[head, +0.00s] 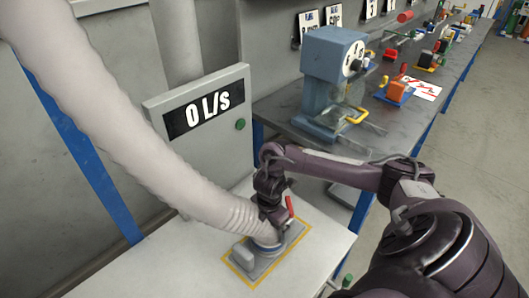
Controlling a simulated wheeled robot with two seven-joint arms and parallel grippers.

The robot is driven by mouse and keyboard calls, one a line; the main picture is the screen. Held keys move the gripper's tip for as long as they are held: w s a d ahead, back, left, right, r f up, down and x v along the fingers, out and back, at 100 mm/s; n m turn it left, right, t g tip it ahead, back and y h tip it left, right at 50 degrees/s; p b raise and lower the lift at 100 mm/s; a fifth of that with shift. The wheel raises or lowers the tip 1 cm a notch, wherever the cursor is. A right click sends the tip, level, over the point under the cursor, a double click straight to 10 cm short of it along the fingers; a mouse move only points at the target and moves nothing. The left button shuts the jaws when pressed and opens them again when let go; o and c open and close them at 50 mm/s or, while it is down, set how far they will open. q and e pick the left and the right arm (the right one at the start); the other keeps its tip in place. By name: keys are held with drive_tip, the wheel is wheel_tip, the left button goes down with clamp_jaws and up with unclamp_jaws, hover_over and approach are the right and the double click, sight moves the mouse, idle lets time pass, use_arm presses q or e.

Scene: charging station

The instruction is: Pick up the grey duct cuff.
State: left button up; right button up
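A thick pale grey ribbed duct hose (130,125) curves down from the upper left. Its ribbed grey cuff end (240,216) sits at a grey port plate (247,263) with a blue ring, inside a yellow outlined rectangle on the white table. My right arm comes in from the right, and its dark gripper (273,222) points down at the cuff's right side, overlapping it in the picture. The fingertips are largely hidden against the cuff, so I cannot tell whether they grip it. A red lever (290,206) stands just right of the gripper. My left gripper is not in view.
A grey panel (205,150) reading "0 L/S" with a green button (240,124) stands behind the table. A blue-grey machine (328,70) with a dial and several small fixtures stand on the dark bench (385,120) behind. The white table's front left (150,270) is bare.

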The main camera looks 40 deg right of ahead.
sight(269, 229)
wheel_tip(269, 229, down, 6)
drive_tip(key=shift+r, duration=0.25)
drive_tip(key=c, duration=0.8)
drive_tip(key=shift+r, duration=0.1)
